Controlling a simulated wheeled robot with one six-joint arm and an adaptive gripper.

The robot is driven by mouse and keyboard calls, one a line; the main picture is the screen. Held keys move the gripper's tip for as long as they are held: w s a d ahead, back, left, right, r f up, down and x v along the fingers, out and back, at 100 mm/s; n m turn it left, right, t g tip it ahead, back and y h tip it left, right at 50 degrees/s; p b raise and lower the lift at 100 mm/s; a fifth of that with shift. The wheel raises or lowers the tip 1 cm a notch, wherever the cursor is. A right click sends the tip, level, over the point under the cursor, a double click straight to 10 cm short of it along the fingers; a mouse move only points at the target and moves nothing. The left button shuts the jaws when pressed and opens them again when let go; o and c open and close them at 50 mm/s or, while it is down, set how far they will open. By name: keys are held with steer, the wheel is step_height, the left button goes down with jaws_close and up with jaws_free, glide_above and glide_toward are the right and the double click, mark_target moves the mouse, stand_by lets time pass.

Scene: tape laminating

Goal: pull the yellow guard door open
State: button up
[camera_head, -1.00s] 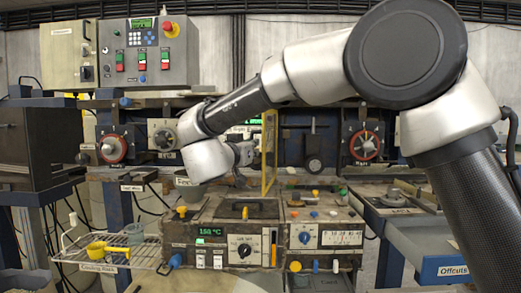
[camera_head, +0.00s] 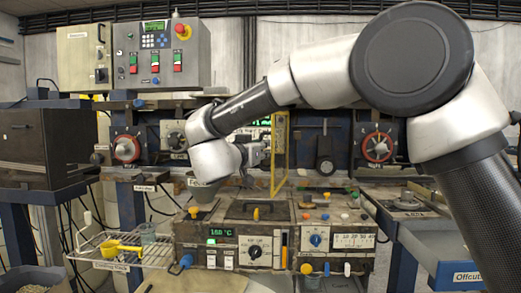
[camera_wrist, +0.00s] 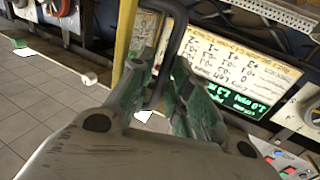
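The yellow guard door (camera_head: 280,150) is a narrow yellow frame above the middle of the machine, seen at a steep angle in the head view. In the wrist view its yellow post (camera_wrist: 123,38) stands left of a dark curved handle (camera_wrist: 174,35). My gripper (camera_wrist: 162,72) has its green-grey fingers closed in on both sides of this handle, with the bar between them; the exact contact is partly hidden. In the head view my gripper (camera_head: 262,152) is at the left side of the door, small and partly hidden by my wrist.
Below stands the machine with a green display (camera_head: 220,232), knobs and a scale. A grey pot (camera_head: 203,190) sits under my wrist. A lit panel (camera_wrist: 215,65) is behind the handle.

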steer(key=v, duration=1.1)
steer(key=shift+s, duration=0.35)
steer(key=shift+r, duration=0.1)
